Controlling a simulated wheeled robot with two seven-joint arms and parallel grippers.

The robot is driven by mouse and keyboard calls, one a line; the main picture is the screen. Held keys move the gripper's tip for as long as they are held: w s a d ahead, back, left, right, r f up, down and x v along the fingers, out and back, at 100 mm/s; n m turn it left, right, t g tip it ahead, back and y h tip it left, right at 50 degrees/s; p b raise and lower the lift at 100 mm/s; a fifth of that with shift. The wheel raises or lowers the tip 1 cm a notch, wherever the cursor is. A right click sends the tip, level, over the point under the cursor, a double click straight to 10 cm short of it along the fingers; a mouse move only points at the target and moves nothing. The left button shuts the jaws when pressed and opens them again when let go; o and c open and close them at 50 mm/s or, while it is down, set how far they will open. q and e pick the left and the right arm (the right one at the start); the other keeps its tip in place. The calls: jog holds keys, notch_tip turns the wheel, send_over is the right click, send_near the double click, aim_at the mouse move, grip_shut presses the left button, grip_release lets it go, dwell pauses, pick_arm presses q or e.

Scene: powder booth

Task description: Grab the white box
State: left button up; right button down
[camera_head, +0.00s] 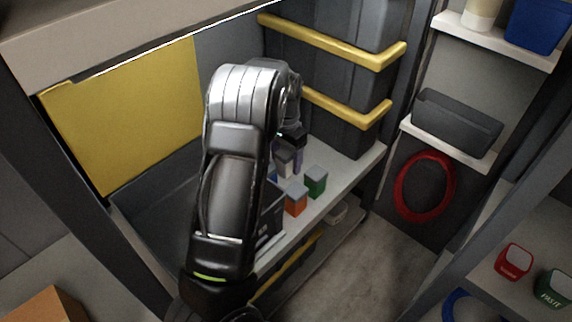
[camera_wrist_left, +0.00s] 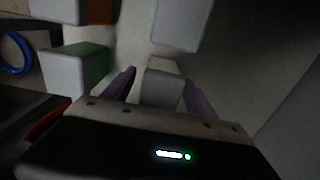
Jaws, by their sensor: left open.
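The white box (camera_head: 284,168) stands on the booth's shelf, partly hidden behind my left arm and gripper in the head view. In the left wrist view the white box (camera_wrist_left: 162,88) shows a grey top and a pale side. My left gripper (camera_head: 289,152) is open at the white box. In the left wrist view its two purplish fingers (camera_wrist_left: 160,92) are on either side of the box. I cannot tell whether they touch it. My right gripper is not in view.
An orange box (camera_head: 296,200) and a green box (camera_head: 316,182) stand close by on the shelf (camera_head: 345,178). Another grey-topped box (camera_wrist_left: 182,22) is just beyond the fingers in the left wrist view. Dark bins with yellow bars (camera_head: 335,42) stand behind.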

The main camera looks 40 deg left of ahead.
pick_arm(q)
jog(key=shift+f, duration=0.65)
jog(key=shift+c, duration=0.3)
jog(key=shift+r, duration=0.1)
grip_shut()
